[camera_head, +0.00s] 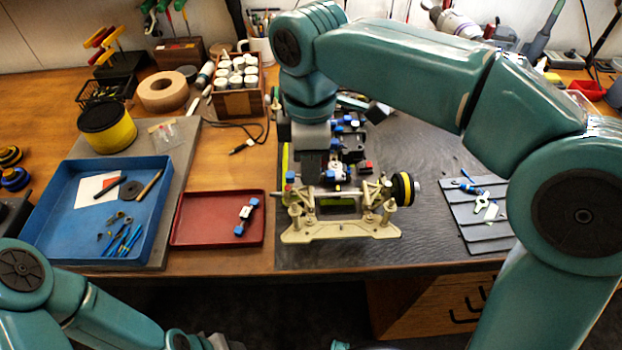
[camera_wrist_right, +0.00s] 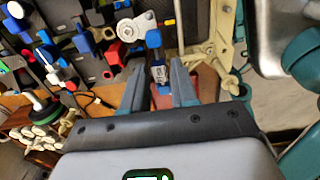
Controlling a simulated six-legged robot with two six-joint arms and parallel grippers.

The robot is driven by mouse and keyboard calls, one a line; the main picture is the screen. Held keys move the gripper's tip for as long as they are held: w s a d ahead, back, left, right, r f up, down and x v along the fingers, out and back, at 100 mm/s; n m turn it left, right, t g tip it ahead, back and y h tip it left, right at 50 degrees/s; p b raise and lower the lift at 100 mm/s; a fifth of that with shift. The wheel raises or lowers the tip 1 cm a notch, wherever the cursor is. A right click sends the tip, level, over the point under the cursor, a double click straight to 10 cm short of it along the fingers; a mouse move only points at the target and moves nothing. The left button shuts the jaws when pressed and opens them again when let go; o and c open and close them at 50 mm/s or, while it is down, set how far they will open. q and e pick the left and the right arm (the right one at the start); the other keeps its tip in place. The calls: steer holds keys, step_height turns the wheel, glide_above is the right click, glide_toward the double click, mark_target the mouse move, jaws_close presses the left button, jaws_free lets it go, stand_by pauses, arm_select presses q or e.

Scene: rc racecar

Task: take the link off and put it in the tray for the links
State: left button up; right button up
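The car (camera_head: 340,228), a beige chassis part with a black and yellow wheel, stands on the dark mat. A short link with blue ends (camera_wrist_right: 156,42) shows between the fingers of my right gripper (camera_wrist_right: 158,68) in the right wrist view. The fingers stand apart, with gaps beside the link. In the head view my right gripper (camera_head: 313,180) points down over the car's left part and hides some of it. The red tray (camera_head: 190,232) left of the car holds another blue-ended link (camera_head: 246,215). My left arm shows at the lower left; its fingertips do not.
A blue tray (camera_head: 58,215) with small tools and parts is left of the red tray. A grey slotted plate (camera_head: 468,236) with parts lies to the right. A wooden box of white-lidded jars (camera_head: 240,104) stands behind. The mat between car and slotted plate is clear.

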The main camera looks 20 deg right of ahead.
jaws_close()
steer(key=shift+r+p, duration=0.6)
steer(key=shift+p, duration=0.15)
stand_by(0.4)
steer(key=shift+r+p, duration=2.05)
steer(key=shift+p, duration=0.15)
